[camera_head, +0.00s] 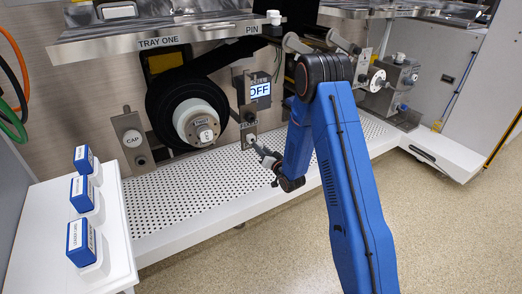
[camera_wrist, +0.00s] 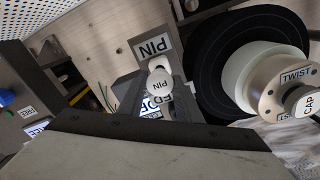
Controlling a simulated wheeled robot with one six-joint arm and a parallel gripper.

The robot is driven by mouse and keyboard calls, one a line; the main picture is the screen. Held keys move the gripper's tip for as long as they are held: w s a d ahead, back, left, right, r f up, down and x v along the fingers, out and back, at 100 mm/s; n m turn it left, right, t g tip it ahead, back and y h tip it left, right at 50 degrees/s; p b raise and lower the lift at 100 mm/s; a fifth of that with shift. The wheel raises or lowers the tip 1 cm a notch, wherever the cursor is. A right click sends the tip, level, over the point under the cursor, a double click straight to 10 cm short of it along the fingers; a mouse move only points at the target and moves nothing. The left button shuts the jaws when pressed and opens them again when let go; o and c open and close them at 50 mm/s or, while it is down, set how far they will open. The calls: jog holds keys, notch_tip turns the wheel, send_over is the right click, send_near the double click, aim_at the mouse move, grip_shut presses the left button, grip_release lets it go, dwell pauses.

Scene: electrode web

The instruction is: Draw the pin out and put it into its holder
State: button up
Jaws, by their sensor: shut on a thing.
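The pin has a round white head marked PIN (camera_wrist: 160,83), seen in the wrist view in front of a grey plate with a PIN label (camera_wrist: 153,47). In the head view the same small plate (camera_head: 249,140) hangs below the OFF display.
A black roll with a white core (camera_head: 198,124) is close to the left of my gripper. A CAP plate (camera_head: 132,139) stands further left. Blue boxes (camera_head: 82,202) stand on a white side table. The perforated white deck (camera_head: 170,190) below is mostly clear.

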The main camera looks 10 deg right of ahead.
jog(key=shift+x, duration=1.7)
jog(key=o, duration=1.3)
jog(key=shift+c, duration=0.2)
jog(key=v, duration=1.7)
jog(key=shift+s, duration=0.2)
